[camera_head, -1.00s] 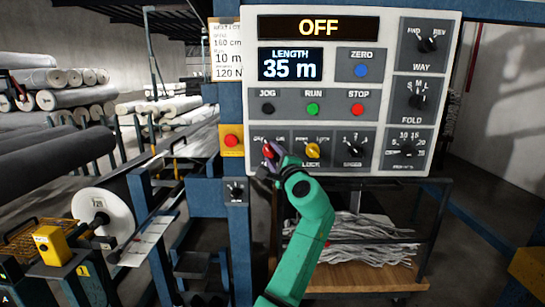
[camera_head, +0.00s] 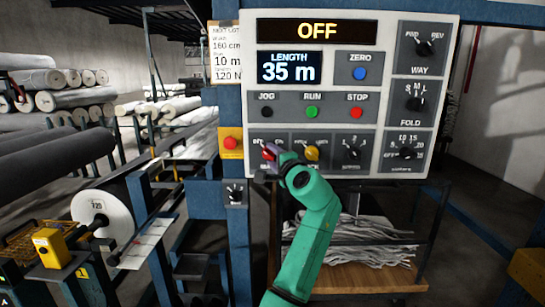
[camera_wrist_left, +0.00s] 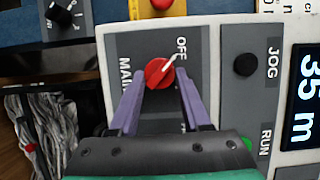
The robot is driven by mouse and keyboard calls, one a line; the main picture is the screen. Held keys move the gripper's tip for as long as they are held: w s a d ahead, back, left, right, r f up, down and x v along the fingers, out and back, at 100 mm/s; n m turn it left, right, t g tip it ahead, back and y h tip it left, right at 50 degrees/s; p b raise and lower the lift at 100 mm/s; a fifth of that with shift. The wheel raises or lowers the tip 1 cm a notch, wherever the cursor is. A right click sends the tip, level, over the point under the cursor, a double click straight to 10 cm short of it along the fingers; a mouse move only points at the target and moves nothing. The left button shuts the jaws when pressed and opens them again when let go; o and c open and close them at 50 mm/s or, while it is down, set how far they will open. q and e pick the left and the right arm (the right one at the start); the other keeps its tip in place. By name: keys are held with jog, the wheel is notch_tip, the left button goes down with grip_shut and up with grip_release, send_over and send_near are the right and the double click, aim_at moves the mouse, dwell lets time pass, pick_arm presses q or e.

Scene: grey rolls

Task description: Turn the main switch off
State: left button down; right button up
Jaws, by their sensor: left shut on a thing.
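The main switch (camera_head: 268,153) is a red round knob at the lower left of the grey control panel (camera_head: 448,120). In the left wrist view the knob (camera_wrist_left: 157,72) sits between the two purple fingers of my left gripper (camera_wrist_left: 160,83), which is shut on it. Its white pointer is turned towards the OFF label. The word MAIN beside it is partly hidden by a finger. In the head view my left gripper (camera_head: 268,164) covers part of the knob. The top display (camera_head: 317,31) reads OFF. My right gripper is not in view.
A yellow-orange lock knob (camera_head: 312,152) is just right of the main switch. The jog (camera_head: 266,112), run (camera_head: 312,112) and stop (camera_head: 357,112) buttons are above. A red button on a yellow box (camera_head: 231,143) is to the left. Grey rolls (camera_head: 75,97) lie further left.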

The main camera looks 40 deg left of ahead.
pick_arm(q)
jog(key=shift+c, duration=1.8)
grip_release()
jog(key=b+v, duration=0.3)
jog(key=v, duration=1.1)
jog(key=shift+s+d, duration=0.2)
jog(key=shift+d, duration=0.05)
